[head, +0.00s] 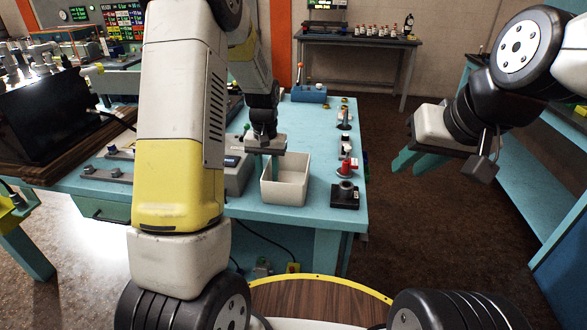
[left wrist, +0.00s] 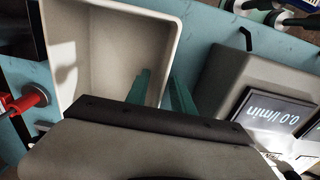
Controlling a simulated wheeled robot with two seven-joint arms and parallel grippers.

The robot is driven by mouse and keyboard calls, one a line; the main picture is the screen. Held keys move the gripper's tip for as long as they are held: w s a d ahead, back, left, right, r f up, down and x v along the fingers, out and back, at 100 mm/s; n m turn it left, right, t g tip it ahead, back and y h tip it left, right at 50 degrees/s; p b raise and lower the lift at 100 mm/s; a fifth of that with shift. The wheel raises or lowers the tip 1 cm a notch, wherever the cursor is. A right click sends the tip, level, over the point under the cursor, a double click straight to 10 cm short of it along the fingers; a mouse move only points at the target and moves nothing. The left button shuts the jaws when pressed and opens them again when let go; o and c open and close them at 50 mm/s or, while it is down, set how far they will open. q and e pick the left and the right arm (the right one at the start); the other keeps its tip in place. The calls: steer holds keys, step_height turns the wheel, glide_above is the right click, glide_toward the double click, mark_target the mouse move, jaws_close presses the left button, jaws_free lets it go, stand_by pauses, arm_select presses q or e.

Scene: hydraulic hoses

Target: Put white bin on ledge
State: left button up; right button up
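The white bin (head: 285,192) stands upright on the teal workbench (head: 325,213), near its right end. My left gripper (head: 267,158) is at the bin's back-left wall. In the left wrist view, its two green fingers (left wrist: 162,92) straddle the wall of the bin (left wrist: 110,45), one inside and one outside. A gap shows between them, so it looks open around the wall; contact is not clear. My right gripper (head: 415,162) is open and empty, in the air right of the bench. Which surface is the ledge is not clear; a teal shelf unit (head: 535,165) stands at the right.
A red-handled valve (head: 347,168) and a black fitting (head: 345,194) stand right of the bin. A grey meter box (head: 238,172) with a display (left wrist: 275,112) is at its left. A back table (head: 350,40) holds several bottles. Floor between bench and shelf unit is clear.

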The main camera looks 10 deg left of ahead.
arm_select(q)
jaws_close()
stand_by(1.3)
